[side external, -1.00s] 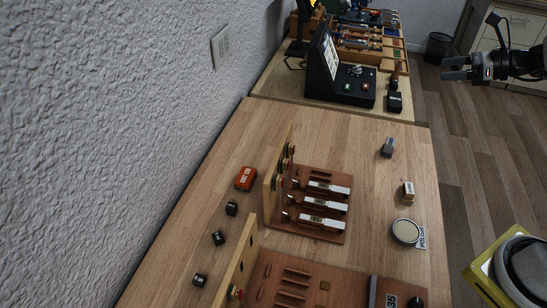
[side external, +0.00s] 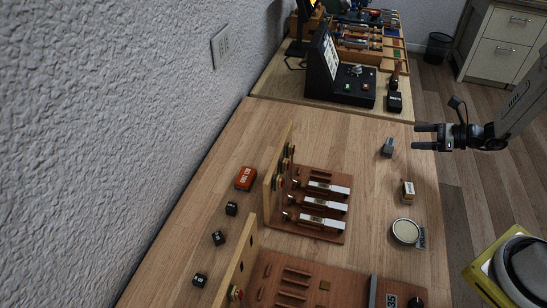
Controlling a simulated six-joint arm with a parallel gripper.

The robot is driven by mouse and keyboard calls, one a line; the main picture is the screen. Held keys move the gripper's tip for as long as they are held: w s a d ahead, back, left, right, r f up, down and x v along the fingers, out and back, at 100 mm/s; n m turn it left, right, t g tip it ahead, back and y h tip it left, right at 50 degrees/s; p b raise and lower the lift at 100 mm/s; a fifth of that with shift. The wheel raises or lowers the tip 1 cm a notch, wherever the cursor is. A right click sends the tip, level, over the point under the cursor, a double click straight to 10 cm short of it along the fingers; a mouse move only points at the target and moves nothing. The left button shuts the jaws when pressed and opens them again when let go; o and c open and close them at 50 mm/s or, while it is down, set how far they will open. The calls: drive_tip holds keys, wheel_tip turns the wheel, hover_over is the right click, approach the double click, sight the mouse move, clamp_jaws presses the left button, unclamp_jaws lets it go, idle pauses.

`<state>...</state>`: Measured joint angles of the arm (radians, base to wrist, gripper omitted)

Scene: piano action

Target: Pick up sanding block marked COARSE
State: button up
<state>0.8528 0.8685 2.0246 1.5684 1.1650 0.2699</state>
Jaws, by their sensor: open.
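No marking reading COARSE can be made out at this size. Block-like things on the near wooden table are a small tan block with a pale label (side external: 407,190) at the right, a grey block (side external: 387,148) farther back, and an orange-red block with dark lettering (side external: 245,179) at the left. I cannot tell which is the sanding block marked COARSE. My gripper (side external: 420,137) is open and empty, its two fingers pointing left. In the picture it lies just right of the grey block, apparently above the table's right edge.
A round tin (side external: 405,231) sits below the tan block. A wooden stand with white-tipped pieces (side external: 318,205) fills the table's middle. Small black blocks (side external: 218,238) lie at the left. A black console (side external: 340,80) stands on the far table. The wall borders the left side.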

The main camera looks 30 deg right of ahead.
sight(390, 144)
drive_tip(key=shift+f, duration=1.4)
drive_tip(key=shift+x, duration=1.25)
drive_tip(key=shift+w, duration=0.1)
drive_tip(key=shift+x, duration=2.55)
clamp_jaws()
